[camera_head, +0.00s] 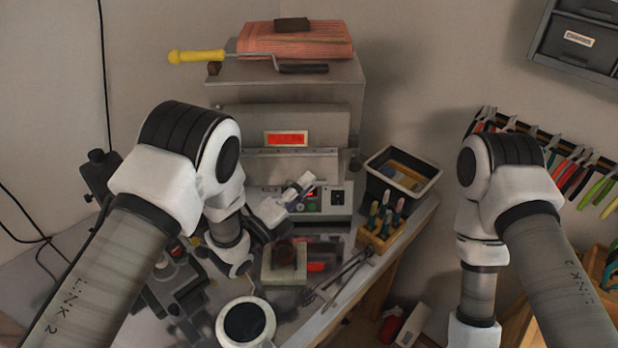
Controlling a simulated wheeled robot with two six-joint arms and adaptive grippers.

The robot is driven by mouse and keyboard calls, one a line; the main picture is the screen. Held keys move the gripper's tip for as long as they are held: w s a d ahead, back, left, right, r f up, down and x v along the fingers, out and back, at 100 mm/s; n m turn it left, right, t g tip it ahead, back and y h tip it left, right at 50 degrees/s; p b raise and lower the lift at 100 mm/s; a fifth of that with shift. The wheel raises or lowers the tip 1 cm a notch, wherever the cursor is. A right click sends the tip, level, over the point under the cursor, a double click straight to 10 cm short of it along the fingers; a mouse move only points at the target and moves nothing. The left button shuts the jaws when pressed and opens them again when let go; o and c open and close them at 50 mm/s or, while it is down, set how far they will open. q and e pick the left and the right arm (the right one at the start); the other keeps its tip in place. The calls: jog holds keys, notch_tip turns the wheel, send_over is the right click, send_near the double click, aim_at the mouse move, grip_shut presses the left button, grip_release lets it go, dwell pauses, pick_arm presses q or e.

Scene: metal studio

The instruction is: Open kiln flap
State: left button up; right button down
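The kiln (350,95) is a grey metal box at the back of the bench. Its front has a red label (287,139), and a pale front panel (300,168) lies below it under a thin horizontal bar. I cannot tell for sure which part is the flap or whether it stands ajar. My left gripper (303,184) is in front of the lower kiln front, near the control panel (335,198). Its fingers are small and partly blend with the background, so I cannot tell if they touch the kiln. My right gripper is out of view below the frame.
A black tray (400,172) and a wooden tool holder (381,238) stand to the right. A pale block (284,268) and tongs (338,280) lie in front. Pliers (575,172) hang on the right wall.

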pick_arm(q)
jog(key=shift+f, duration=0.1)
grip_shut()
jog(key=shift+s+a+r+n+y+p, duration=0.1)
jog(key=shift+r+n+y+p, duration=0.35)
jog(key=shift+r+n+y, duration=0.2)
grip_release()
jog(key=shift+f, duration=0.2)
jog(key=shift+a, duration=0.1)
jog(key=v, duration=1.2)
jog(key=shift+a, duration=0.1)
